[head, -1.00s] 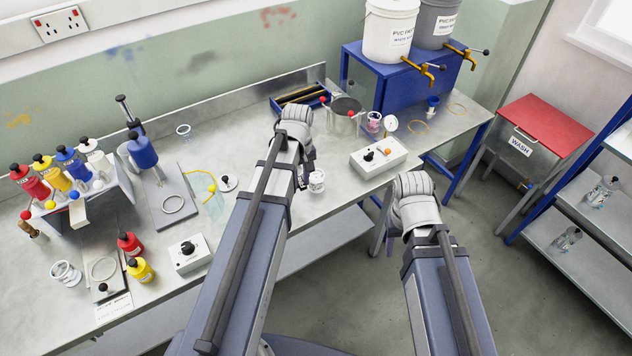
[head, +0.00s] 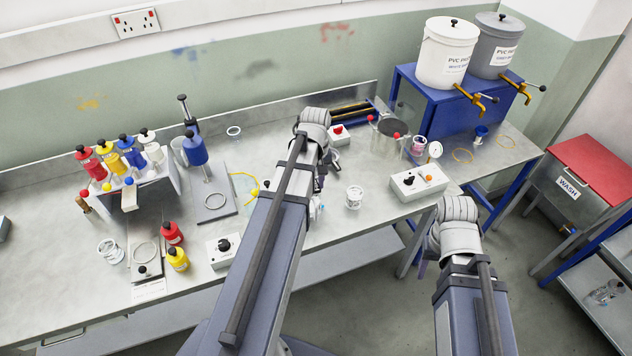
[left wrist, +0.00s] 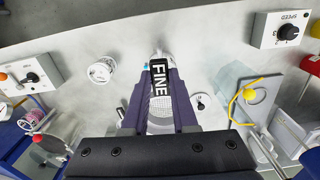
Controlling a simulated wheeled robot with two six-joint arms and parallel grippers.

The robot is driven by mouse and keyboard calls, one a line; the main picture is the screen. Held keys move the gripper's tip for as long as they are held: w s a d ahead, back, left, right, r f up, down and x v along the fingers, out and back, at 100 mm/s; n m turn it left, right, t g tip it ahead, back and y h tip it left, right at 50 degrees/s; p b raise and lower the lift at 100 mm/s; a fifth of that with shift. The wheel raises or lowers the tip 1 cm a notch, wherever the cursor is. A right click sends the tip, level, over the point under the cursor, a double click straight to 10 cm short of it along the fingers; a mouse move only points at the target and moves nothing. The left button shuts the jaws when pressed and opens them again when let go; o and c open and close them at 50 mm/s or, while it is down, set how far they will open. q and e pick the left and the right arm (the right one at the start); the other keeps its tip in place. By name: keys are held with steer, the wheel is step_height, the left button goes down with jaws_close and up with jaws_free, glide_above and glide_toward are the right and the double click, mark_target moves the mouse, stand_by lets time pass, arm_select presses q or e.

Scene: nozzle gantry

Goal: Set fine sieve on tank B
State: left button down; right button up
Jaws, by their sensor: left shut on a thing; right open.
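The fine sieve (left wrist: 159,80), with a black label reading FINE and a pale mesh, is held between the purple fingers of my left gripper (left wrist: 158,105) in the left wrist view. In the head view my left gripper (head: 319,190) is above the middle of the bench, its fingers mostly hidden behind the arm. My right gripper (head: 421,268) is open in front of the bench's front edge, largely hidden by its own wrist. I cannot read a tank B label; a white bucket (head: 447,52) and a grey bucket (head: 498,45) stand on a blue stand.
A white ring-shaped cup (head: 354,197) stands right of my left gripper, near a control box (head: 418,183). Colored bottles (head: 120,155) and a clamp plate (head: 208,197) are on the left. A lidded round vessel with red knobs (head: 387,138) stands at the back.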

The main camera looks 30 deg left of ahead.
arm_select(q)
steer(key=shift+f+b, duration=1.9)
steer(key=shift+f, duration=0.3)
steer(key=shift+f+b, duration=0.55)
steer(key=c, duration=1)
jaws_free()
steer(key=shift+r, duration=0.1)
step_height(320, 180, up, 11)
steer(key=p, duration=1.1)
steer(key=shift+d+f, duration=0.1)
steer(key=shift+f, duration=0.1)
